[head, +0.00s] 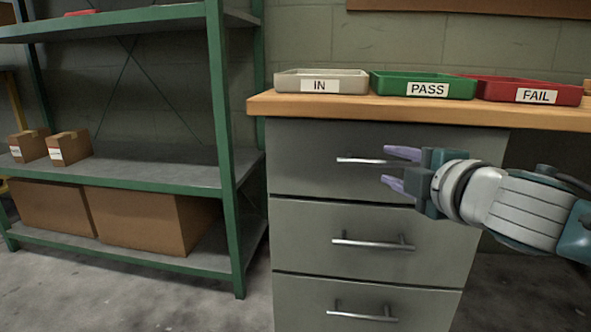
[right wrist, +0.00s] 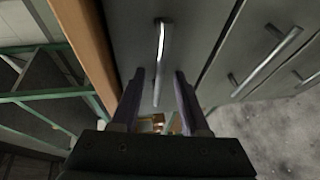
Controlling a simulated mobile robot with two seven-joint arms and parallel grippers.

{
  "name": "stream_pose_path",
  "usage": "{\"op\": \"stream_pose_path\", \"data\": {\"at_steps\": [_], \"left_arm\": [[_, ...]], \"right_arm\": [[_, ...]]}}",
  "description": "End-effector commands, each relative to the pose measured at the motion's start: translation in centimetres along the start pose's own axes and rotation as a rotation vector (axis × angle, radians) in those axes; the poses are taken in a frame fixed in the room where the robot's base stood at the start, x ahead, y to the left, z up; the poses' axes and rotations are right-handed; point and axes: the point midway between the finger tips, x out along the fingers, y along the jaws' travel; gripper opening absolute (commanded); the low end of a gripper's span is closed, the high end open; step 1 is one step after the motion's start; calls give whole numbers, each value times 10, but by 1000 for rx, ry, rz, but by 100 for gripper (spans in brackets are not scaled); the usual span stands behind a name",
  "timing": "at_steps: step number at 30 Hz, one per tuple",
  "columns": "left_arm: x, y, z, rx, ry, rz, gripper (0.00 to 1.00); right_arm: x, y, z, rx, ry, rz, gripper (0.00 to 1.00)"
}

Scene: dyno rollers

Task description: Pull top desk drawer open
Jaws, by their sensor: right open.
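The grey desk has a top drawer (head: 310,150) that is shut, flush with the drawers below. Its bar handle (head: 362,161) runs level across its front, and the right end is partly hidden behind my gripper. My right gripper (head: 395,168) is open and empty in front of the handle's right part. In the right wrist view the handle (right wrist: 160,50) lies ahead, in line with the gap between the two fingers (right wrist: 158,95). I see no clear contact between fingers and handle. My left gripper is not in view.
Below are a middle drawer handle (head: 372,242) and a bottom drawer handle (head: 361,314). The wooden desktop (head: 400,109) overhangs the drawers and bears an IN tray (head: 300,74), a PASS tray (head: 390,78) and a FAIL tray (head: 500,82). A green shelf (head: 226,150) with boxes stands left.

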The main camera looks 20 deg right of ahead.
Motion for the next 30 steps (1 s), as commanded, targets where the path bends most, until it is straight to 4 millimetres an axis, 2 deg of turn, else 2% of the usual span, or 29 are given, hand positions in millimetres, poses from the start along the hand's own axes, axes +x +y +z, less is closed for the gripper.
{"op": "stream_pose_path", "data": {"at_steps": [1,6,17,27,30], "left_arm": [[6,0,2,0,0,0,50],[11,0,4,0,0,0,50],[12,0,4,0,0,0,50],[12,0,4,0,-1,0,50],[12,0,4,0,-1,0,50]], "right_arm": [[8,-2,1,-1,-1,3,45],[22,-1,0,0,-1,1,45],[26,0,0,1,0,0,45],[26,0,0,1,0,0,8],[26,0,0,1,0,0,0]]}}
